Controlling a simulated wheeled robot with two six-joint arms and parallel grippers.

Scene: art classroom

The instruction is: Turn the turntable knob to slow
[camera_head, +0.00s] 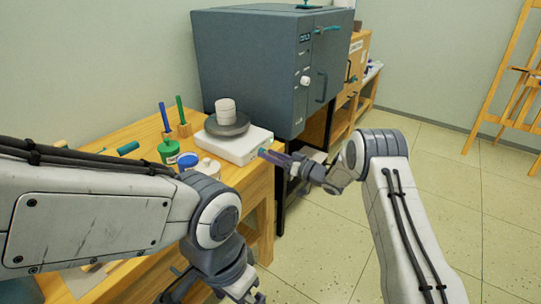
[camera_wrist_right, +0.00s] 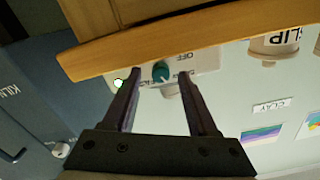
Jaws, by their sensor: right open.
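The turntable (camera_head: 238,146) is a white box with a grey disc (camera_head: 228,125) on top, at the wooden table's right edge. A white clay cylinder (camera_head: 225,110) stands on the disc. In the right wrist view the teal knob (camera_wrist_right: 160,71) is on the turntable's pale front, near upside-down lettering that includes OFF. My right gripper (camera_wrist_right: 159,79) is open, and the knob appears between its fingertips. I cannot tell whether they touch it. In the head view this gripper (camera_head: 266,154) is close to the turntable's front. My left gripper (camera_head: 247,292) is low at the bottom edge, partly cut off.
A grey kiln (camera_head: 260,60) stands behind the turntable. Blue (camera_head: 187,160) and green (camera_head: 168,150) jars and wooden-based tools (camera_head: 184,129) are left of it on the table (camera_head: 130,138). An easel (camera_head: 500,80) stands far right. The floor (camera_head: 440,200) right of my right arm is clear.

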